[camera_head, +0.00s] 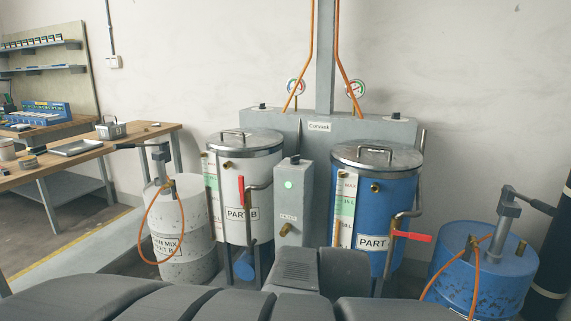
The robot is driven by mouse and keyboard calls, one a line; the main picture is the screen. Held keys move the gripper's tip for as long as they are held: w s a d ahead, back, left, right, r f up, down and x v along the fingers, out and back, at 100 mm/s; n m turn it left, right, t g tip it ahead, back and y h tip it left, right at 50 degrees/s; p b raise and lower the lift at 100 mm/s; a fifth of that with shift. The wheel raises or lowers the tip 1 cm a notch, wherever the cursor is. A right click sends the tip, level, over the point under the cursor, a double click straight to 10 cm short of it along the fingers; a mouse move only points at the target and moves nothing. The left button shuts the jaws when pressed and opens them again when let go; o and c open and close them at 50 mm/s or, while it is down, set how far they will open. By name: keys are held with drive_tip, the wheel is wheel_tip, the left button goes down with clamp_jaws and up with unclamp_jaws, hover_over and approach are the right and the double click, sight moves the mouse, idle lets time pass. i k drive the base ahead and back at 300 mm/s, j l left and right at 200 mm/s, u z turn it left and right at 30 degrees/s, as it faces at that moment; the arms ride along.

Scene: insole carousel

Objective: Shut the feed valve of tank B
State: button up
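Tank B (231,178) is the white tank labelled PART B, with a metal lid and a level scale on its left side. A grey pipe (268,186) runs down its right front. My gripper is not in view.
A grey unit with a green light (289,184) stands between the tanks. A white drum (182,225) with a pump and orange hose stands left, a blue drum (484,270) right. A workbench (80,150) is at far left.

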sight(240, 177)
drive_tip(key=i+j+u, duration=0.4)
drive_tip(key=i+j, duration=0.45)
